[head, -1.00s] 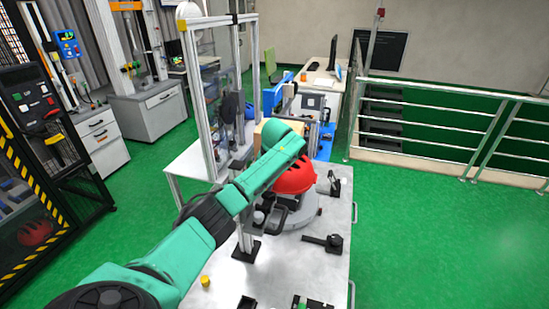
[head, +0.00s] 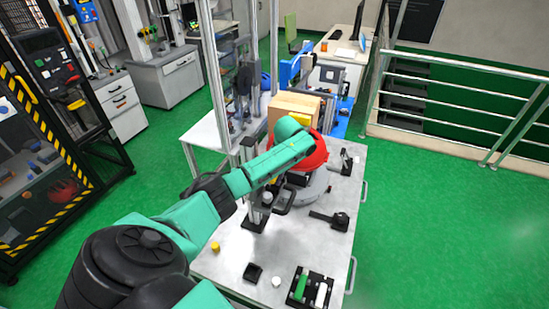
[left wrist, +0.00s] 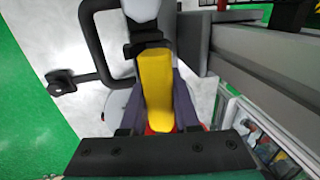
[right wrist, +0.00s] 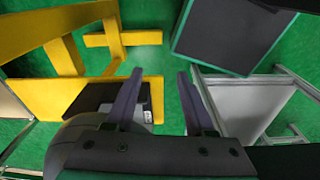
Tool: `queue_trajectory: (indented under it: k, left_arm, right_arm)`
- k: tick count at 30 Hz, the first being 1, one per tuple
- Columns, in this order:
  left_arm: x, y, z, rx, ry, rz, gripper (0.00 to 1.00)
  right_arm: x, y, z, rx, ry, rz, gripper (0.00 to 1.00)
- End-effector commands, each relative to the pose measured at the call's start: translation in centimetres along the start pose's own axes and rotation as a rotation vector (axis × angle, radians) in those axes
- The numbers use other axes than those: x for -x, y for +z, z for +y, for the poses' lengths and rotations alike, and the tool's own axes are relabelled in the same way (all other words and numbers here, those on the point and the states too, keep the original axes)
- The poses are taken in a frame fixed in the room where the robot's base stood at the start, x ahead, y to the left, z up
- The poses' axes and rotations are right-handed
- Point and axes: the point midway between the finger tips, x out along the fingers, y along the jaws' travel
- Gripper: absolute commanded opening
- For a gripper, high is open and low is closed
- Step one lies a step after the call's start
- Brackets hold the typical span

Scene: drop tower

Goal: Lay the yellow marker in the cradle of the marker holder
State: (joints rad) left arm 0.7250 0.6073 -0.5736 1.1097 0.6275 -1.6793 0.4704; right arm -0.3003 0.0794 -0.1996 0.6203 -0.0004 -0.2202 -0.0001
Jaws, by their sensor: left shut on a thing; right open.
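The yellow marker (left wrist: 156,85) is between the purple fingers of my left gripper (left wrist: 157,105), which is shut on it. My right gripper (right wrist: 160,80) is open and empty, away from the table, above green floor and a yellow frame.
A red helmet (head: 312,150) is beside my left forearm. The metal post (head: 256,215) stands on the table. A black tool (head: 332,220), a small yellow cylinder (head: 215,247), a black block (head: 253,273) and a white round piece (head: 276,281) lie on the table (head: 285,245).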

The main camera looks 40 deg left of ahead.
Motion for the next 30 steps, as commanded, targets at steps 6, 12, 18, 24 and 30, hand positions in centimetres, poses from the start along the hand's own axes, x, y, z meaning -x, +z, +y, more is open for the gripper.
queue_trajectory:
  k: [6,12,18,24,30]
  left_arm:
    - [-0.1,0.0,0.1,-0.002,0.003,0.000,0.00]
    - [-0.3,0.0,0.2,-0.002,0.003,0.001,0.00]
    - [-0.8,-0.1,0.4,-0.002,0.004,0.001,0.00]
    - [-1.3,-0.1,0.6,-0.002,0.005,0.001,0.00]
    - [-1.8,-0.2,0.7,-0.002,0.005,0.001,0.00]
  right_arm:
    - [0.0,0.0,0.0,0.000,0.000,0.000,0.54]
    - [-0.2,0.0,0.0,0.000,0.000,0.000,0.54]
    - [-0.6,0.0,0.0,0.000,0.000,0.000,0.54]
    - [-1.0,0.1,0.0,0.000,0.000,0.001,0.54]
    - [-1.4,0.1,-0.1,0.000,0.000,0.001,0.54]
